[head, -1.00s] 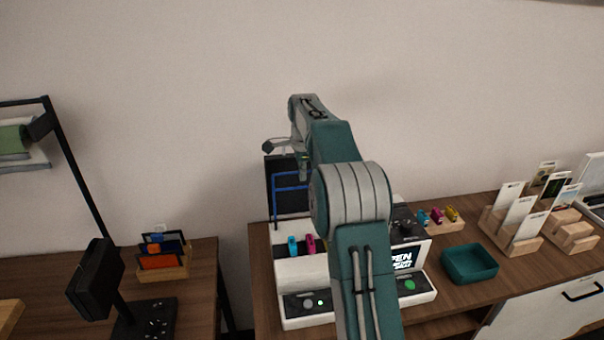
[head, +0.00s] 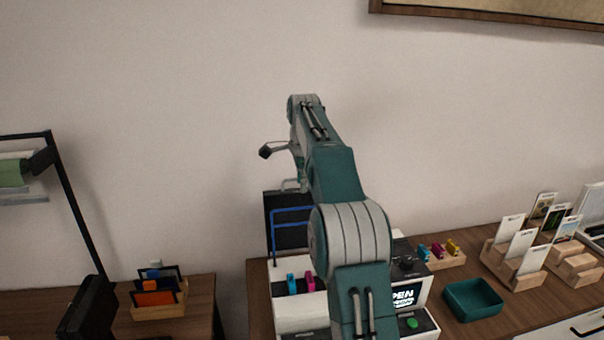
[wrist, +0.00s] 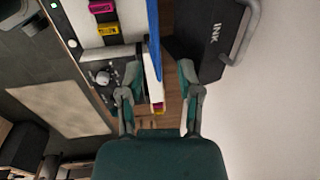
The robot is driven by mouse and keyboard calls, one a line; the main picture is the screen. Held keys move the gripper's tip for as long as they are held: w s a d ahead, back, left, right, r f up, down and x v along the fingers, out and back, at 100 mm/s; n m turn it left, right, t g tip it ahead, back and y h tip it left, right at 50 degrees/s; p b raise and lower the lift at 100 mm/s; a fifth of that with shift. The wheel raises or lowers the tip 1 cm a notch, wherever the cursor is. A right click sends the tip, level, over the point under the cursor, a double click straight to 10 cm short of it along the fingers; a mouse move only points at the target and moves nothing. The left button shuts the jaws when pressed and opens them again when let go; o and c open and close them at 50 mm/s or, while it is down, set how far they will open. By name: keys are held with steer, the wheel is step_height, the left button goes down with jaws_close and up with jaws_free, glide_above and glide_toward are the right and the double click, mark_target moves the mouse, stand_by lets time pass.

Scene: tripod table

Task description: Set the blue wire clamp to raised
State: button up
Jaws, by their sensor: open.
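The blue wire clamp (head: 292,209) is a thin blue frame standing upright at the back left of the white machine (head: 300,311), in front of a black box. In the wrist view the clamp (wrist: 154,38) shows as a blue bar running down between my fingers. My gripper (wrist: 159,72) is open, with one finger to each side of the blue bar. I cannot tell whether either finger touches it.
The black box marked INK (wrist: 205,35) with a grey handle is close to my right finger. Cyan and magenta pieces (head: 292,283) sit on the machine. A teal tray (head: 473,300) and wooden card holders (head: 515,262) stand to the right. A gap separates the left table.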

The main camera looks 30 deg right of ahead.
steer(key=shift+s+r, duration=0.15)
steer(key=shift+r, duration=1.4)
